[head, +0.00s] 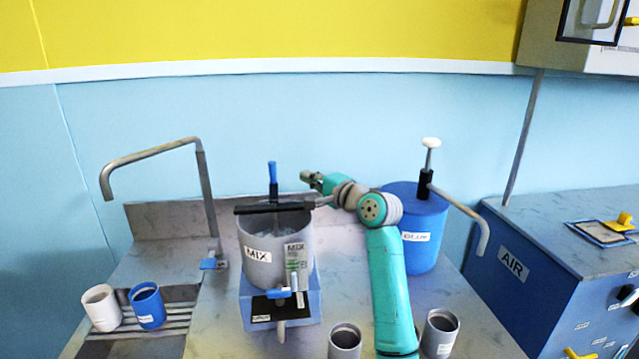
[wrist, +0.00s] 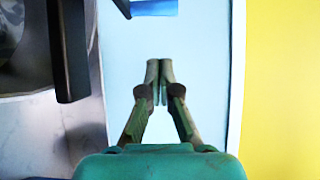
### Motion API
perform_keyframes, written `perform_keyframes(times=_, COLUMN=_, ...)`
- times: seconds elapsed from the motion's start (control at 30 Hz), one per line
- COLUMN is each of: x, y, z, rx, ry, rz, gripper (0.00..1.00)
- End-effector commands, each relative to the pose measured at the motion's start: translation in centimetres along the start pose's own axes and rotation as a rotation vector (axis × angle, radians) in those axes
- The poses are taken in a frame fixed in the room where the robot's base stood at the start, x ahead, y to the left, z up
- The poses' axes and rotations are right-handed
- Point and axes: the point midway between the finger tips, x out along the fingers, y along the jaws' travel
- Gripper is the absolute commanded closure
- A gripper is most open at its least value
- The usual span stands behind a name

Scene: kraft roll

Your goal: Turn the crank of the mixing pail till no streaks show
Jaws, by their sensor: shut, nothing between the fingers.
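The grey mixing pail (head: 268,256), labelled MIX, stands on a blue stand. A dark bar (head: 262,208) crosses its top and also shows in the wrist view (wrist: 70,50). The crank's upright blue handle (head: 272,172) rises above the bar; it also shows at the top of the wrist view (wrist: 153,8). My gripper (head: 306,176) is right of the handle, apart from it. Its fingers are shut and empty in the wrist view (wrist: 160,75). The pail's contents look grey with lighter patches, partly hidden by the bar; I cannot tell clearly whether these are streaks.
A blue drum (head: 425,262) with a white-topped pump stands right of my arm. A bent metal spout (head: 207,190) rises left of the pail. White (head: 101,307) and blue (head: 148,306) cups stand on a drain grid. Two grey cups (head: 345,342) (head: 440,333) stand in front.

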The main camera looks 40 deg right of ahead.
Motion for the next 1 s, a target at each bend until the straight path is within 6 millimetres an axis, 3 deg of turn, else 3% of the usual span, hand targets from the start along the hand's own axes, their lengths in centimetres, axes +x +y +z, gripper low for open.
perform_keyframes(times=0.2, x=3.9, y=0.0, z=0.5, rx=0.0, ry=-0.003, rz=0.001, gripper=1.0)
perform_keyframes(times=0.4, x=5.5, y=0.0, z=2.2, rx=-0.001, ry=-0.001, rz=0.0, gripper=1.0)
perform_keyframes(times=1.0, x=6.1, y=0.0, z=2.8, rx=0.0, ry=-0.004, rz=0.001, gripper=1.0)
